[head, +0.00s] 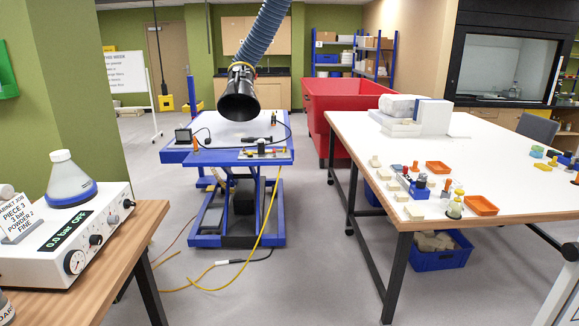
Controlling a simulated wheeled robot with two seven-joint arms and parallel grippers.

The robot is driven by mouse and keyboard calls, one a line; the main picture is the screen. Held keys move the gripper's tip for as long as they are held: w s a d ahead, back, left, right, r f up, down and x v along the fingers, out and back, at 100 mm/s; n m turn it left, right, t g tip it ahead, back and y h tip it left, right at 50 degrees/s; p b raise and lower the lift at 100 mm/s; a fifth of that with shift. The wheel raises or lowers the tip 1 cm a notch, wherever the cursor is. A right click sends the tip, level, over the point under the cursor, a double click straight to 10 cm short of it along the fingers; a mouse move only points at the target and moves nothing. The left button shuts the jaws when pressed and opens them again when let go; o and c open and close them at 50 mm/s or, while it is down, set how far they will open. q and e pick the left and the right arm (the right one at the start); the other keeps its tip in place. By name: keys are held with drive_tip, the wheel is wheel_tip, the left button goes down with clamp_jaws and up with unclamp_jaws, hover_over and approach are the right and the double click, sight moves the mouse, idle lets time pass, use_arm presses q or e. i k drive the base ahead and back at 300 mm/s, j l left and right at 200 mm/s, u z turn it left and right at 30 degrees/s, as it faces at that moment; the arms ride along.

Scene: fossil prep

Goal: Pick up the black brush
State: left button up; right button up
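I cannot make out a black brush for certain in the head view. A small upright black item (273,118) stands near the right edge of the blue lift table (222,158), too small to identify. Small tools and bottles also stand on the white worktable (344,127) at the right, and none there is clearly a brush. Neither of my grippers is in view, so whether they are open or shut does not show.
A wooden bench with a white control unit (60,262) is at the near left. A black extraction hood (239,95) hangs over the lift table. Yellow hose (262,220) lies on the floor. A red bin (335,97) stands behind. Floor between the tables is mostly clear.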

sight(251, 139)
drive_tip(key=i+u, duration=0.15)
drive_tip(key=i, duration=2.05)
drive_tip(key=l, duration=0.05)
